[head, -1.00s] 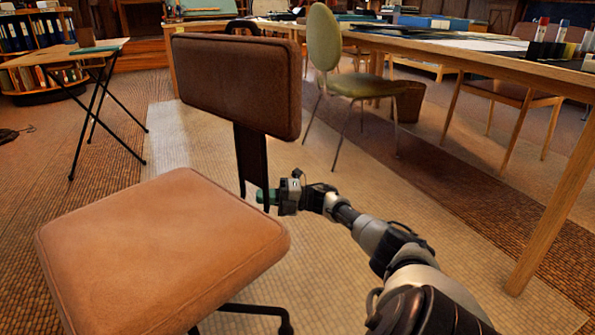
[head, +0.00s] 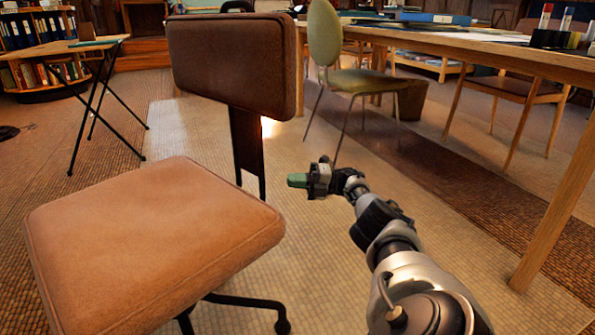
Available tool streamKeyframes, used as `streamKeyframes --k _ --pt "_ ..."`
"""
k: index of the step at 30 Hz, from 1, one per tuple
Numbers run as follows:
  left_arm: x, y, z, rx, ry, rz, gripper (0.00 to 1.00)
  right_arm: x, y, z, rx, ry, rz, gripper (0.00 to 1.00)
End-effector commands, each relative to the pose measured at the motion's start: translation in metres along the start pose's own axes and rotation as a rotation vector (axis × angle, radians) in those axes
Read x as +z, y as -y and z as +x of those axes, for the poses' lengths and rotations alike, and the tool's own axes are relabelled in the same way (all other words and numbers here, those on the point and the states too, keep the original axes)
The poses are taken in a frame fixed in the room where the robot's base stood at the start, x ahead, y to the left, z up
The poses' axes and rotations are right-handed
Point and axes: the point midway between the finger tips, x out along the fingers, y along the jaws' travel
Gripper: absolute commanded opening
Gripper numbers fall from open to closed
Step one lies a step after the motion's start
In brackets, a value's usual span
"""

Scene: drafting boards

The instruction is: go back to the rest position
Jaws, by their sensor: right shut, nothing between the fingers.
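My right arm comes in from the lower right of the head view. Its right gripper (head: 298,181) has green fingertips that point left. The gripper is shut and empty. It hangs in the air to the right of the brown office chair (head: 150,235), apart from the chair's back support. My left gripper is not in view.
The brown chair fills the left front, with its backrest (head: 235,62) upright. A green chair (head: 350,80) stands behind, beside a long wooden table (head: 470,50) on the right. A folding table (head: 85,50) is at the far left. Pale floor lies clear around my right gripper.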

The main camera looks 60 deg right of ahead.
Motion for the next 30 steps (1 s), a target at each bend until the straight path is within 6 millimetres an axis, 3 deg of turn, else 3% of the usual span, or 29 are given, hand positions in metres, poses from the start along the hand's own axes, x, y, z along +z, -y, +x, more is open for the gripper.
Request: streamKeyframes --k 3,14,23,30 --pt "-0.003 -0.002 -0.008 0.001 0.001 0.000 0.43 0.002 0.002 -0.005 0.001 0.001 0.000 0.00" --pt "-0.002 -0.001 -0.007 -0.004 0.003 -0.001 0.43 0.004 -0.003 -0.006 0.000 0.001 0.002 0.00" --pt "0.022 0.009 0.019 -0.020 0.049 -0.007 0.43 0.010 -0.054 0.000 0.000 0.001 0.001 0.00" --pt "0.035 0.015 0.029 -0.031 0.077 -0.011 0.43 0.013 -0.080 0.003 0.000 0.001 0.002 0.00"
